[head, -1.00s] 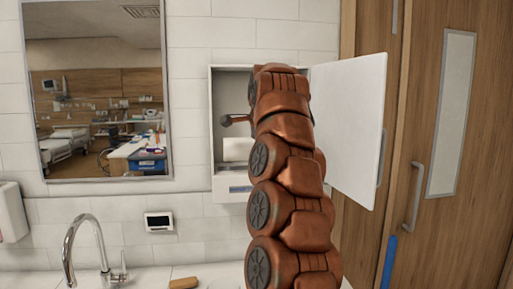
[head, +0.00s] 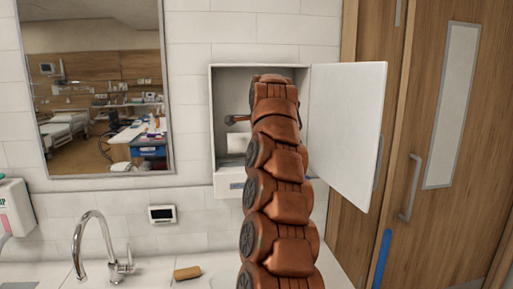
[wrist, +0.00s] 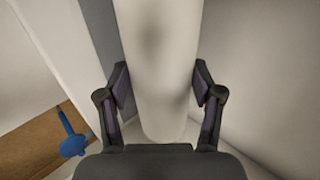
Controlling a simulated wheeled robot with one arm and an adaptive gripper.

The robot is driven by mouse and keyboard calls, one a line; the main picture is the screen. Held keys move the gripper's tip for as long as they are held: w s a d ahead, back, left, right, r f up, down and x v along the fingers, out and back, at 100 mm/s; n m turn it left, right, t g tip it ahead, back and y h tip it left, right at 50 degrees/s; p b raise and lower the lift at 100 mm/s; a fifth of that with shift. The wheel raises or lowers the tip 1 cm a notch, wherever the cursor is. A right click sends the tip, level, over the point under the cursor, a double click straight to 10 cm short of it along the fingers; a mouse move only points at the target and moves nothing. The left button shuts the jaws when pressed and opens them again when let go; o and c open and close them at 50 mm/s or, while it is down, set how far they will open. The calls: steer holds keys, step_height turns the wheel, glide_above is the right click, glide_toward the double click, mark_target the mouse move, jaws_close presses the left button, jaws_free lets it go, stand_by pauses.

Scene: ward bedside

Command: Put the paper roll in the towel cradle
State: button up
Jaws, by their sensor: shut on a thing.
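The white paper roll (wrist: 162,75) fills the middle of the wrist view, between the two fingers of my gripper (wrist: 163,88), which is shut on it. Its far end is close to a pale surface. In the head view my arm covers the gripper and most of the open white towel cabinet (head: 218,90). A pale piece (head: 237,143) shows inside it left of my arm, probably the roll. A dark rod with a knob (head: 231,119) shows above that piece; I cannot tell whether it is the cradle. The cradle is otherwise not clearly visible.
The cabinet door (head: 348,130) stands open to the right, close to my arm. Wooden doors (head: 450,150) are further right. A tap (head: 97,240), a brown block (head: 187,273) and a small wall display (head: 162,214) are below left. A mirror (head: 95,90) hangs on the left.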

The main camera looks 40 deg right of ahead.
steer(key=shift+f+p, duration=0.7)
steer(key=shift+f, duration=0.8)
steer(key=shift+f, duration=0.2)
steer(key=o, duration=1.5)
steer(key=shift+a, duration=0.1)
steer(key=shift+c, duration=0.2)
steer(key=shift+r, duration=0.1)
steer(key=b+v, duration=0.4)
steer(key=v, duration=0.8)
